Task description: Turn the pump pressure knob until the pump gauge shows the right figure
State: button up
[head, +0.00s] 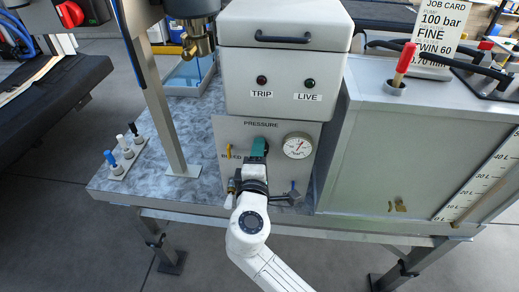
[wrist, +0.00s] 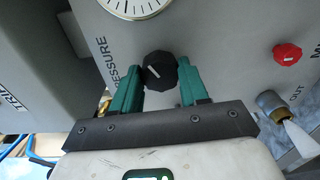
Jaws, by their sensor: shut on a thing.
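The black pressure knob (wrist: 159,72) sits between the two green fingers of my gripper (wrist: 157,80) in the wrist view. The fingers are shut on its sides, and its white pointer line slants. In the head view my gripper (head: 259,148) is at the pump panel (head: 232,132) under the word PRESSURE and hides the knob. The round white gauge (head: 298,145) is just right of my gripper; its red needle slants up, but the figure is too small to read. Only the gauge's edge (wrist: 133,8) shows in the wrist view. The job card (head: 440,28) reads 100 bar.
A red knob (wrist: 288,53) and an outlet fitting (wrist: 273,104) show in the wrist view. The box with TRIP and LIVE lamps (head: 285,65) overhangs above. A grey tank (head: 380,150) stands close on the right.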

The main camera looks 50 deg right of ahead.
jog(key=shift+a+n, duration=0.1)
jog(key=shift+n, duration=0.4)
jog(key=shift+p, duration=0.3)
jog(key=o, duration=1)
jog(key=shift+o, duration=0.2)
jog(key=b+v, duration=0.2)
jog(key=v, duration=0.8)
jog(key=shift+s+a, duration=0.2)
jog(key=shift+a, duration=0.15)
jog(key=shift+f, duration=0.15)
